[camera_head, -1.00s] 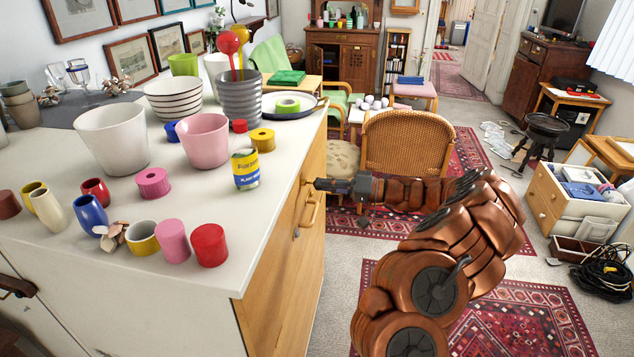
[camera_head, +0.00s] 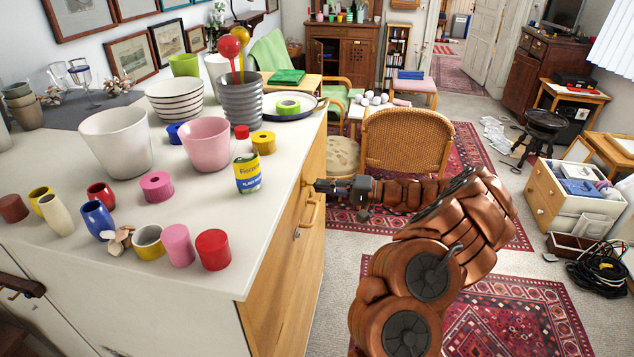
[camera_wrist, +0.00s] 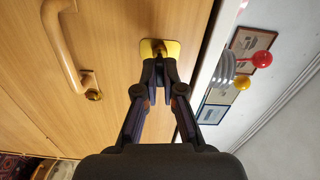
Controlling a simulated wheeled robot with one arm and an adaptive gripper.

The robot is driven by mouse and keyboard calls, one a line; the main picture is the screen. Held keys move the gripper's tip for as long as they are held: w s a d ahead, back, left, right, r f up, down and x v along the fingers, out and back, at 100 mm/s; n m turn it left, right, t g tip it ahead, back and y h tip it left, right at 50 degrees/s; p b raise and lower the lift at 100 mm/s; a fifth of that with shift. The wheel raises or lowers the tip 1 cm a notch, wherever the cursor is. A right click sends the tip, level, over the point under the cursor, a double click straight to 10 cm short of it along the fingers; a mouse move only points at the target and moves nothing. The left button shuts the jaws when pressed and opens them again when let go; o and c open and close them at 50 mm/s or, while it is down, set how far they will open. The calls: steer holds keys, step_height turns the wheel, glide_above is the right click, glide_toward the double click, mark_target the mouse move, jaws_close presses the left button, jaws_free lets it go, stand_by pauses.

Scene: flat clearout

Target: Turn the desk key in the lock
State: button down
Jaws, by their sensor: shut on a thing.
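The desk's wooden front (camera_wrist: 110,35) fills much of the wrist view. A yellow brass lock plate (camera_wrist: 147,45) is set in it near the top edge. My gripper (camera_wrist: 159,66) is shut right in front of this plate, its fingertips close together over the lock. The desk key is hidden between the fingers, so its turn angle cannot be seen. In the head view my gripper (camera_head: 324,186) reaches the desk front from the right, just under the white top (camera_head: 225,245).
A curved wooden handle (camera_wrist: 62,45) and a small brass fitting (camera_wrist: 92,94) are beside the gripper. Cups, bowls and a yellow-blue can (camera_head: 247,173) stand on the desk top. A wicker chair (camera_head: 405,140) is behind my arm. Carpeted floor lies to the right.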

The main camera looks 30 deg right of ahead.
steer(key=shift+m, duration=0.5)
steer(key=shift+m, duration=0.3)
steer(key=c, duration=1.2)
jaws_free()
steer(key=v, duration=1.2)
